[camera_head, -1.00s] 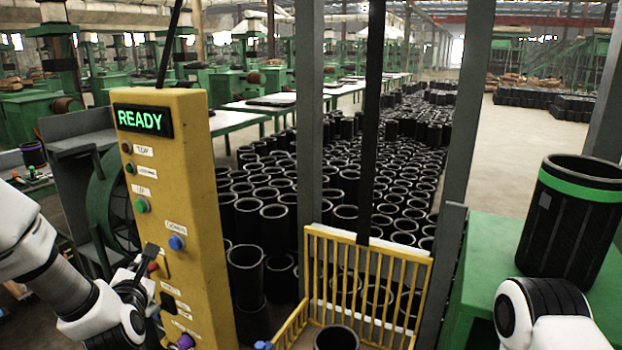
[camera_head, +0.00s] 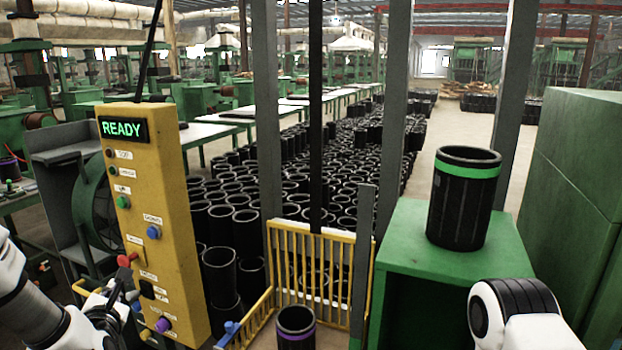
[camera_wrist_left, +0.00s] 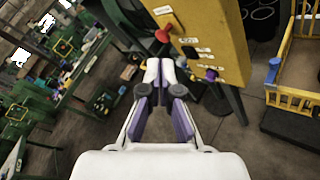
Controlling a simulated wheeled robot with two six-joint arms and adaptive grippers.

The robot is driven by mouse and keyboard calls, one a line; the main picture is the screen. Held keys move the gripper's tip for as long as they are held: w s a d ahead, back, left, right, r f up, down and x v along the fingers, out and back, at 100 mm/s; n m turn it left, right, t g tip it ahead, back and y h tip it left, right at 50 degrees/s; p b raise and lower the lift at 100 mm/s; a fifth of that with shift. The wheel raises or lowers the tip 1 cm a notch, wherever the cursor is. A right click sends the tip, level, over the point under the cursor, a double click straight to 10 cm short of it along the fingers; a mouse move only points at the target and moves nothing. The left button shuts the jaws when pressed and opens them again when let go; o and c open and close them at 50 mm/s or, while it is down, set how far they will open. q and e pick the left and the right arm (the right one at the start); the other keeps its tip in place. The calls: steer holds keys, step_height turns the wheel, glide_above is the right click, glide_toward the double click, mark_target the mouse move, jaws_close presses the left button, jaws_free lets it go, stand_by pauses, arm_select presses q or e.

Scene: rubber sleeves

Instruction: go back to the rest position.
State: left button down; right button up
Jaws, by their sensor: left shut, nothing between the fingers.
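My left gripper (camera_head: 125,297) is at the lower left in the head view, beside the yellow control panel (camera_head: 165,215). The left wrist view shows its two fingers (camera_wrist_left: 160,72) closed together and empty, with purple inner pads. The fingertips appear just short of the panel's red knob (camera_wrist_left: 164,35), apart from it as far as I can tell. The panel's screen reads READY in green. My right arm shows only as a white and black link at the lower right; its gripper is out of view.
A black sleeve with a green band (camera_head: 464,198) stands on a green bench (camera_head: 410,235). A purple-banded sleeve (camera_head: 296,329) stands by the yellow guard rail (camera_head: 312,270). Many black sleeves fill the floor behind. A tall green cabinet (camera_head: 575,190) is at right.

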arm_select(q)
step_height(320, 180, down, 13)
steer(key=d+m+g+h+b, duration=0.1)
steer(key=m+g, duration=0.1)
steer(key=s+d+f+m+g+h+b, duration=0.1)
steer(key=s+d+f+m+g+h, duration=0.2)
steer(key=s+f, duration=0.6)
steer(key=s+d+f+m+g+b, duration=0.1)
steer(key=s+d+f+m+g, duration=0.2)
steer(key=f, duration=0.4)
steer(key=s+d+f+m+b, duration=0.1)
steer(key=s+d+f+m, duration=0.1)
steer(key=s+f+m, duration=0.3)
steer(key=s+d+f+m+g+h, duration=0.1)
steer(key=s+d+f+m+g, duration=0.1)
steer(key=s+m, duration=0.6)
steer(key=s+d+f+m+g+h, duration=0.1)
steer(key=s+f+m+g, duration=0.3)
steer(key=s+m, duration=0.4)
steer(key=d+m+g, duration=0.1)
steer(key=m, duration=0.2)
steer(key=shift+d+f+m, duration=0.2)
steer(key=shift+d+m, duration=0.1)
arm_select(e)
steer(key=f, duration=0.1)
steer(key=w+f, duration=0.1)
steer(key=f, duration=0.2)
steer(key=shift+w+a+f, duration=0.2)
steer(key=shift+w+a, duration=0.1)
